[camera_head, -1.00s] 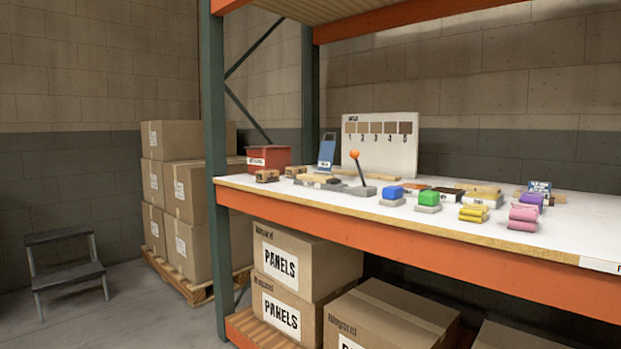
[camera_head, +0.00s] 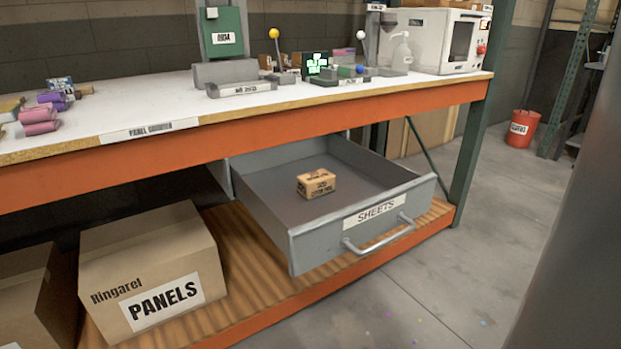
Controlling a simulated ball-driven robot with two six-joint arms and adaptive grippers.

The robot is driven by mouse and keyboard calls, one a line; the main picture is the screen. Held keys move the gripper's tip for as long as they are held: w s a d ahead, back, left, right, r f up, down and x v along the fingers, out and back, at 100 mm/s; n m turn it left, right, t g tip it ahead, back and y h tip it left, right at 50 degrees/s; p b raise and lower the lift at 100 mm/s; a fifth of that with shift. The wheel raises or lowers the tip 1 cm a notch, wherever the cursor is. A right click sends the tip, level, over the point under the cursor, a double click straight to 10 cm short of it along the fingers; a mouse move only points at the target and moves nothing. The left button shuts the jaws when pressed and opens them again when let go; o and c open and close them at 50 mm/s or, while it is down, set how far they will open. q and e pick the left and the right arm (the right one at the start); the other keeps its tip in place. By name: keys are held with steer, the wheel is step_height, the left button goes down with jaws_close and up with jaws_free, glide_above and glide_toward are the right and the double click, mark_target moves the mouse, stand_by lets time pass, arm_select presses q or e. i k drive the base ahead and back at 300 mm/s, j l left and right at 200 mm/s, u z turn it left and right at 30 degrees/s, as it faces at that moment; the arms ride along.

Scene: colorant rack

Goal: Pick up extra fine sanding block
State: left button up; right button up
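A small tan-orange block (camera_head: 316,183) with dark printed lettering lies in an open grey drawer (camera_head: 270,222) labelled SHEETS, under the rack's worktop. The print is too small to read with certainty, so I cannot tell whether it is the extra fine sanding block. The drawer is pulled out and otherwise looks empty. Neither of my grippers is in view.
The white worktop (camera_head: 110,110) with its orange beam (camera_head: 120,163) runs above the drawer. A PANELS box (camera_head: 150,265) stands left of the drawer on the wooden lower shelf. A red bin (camera_head: 522,128) stands on the open floor at right.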

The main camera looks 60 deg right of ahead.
mark_target(314, 184)
steer(key=z, duration=1.7)
steer(key=i+j, duration=0.1)
steer(key=z, duration=0.05)
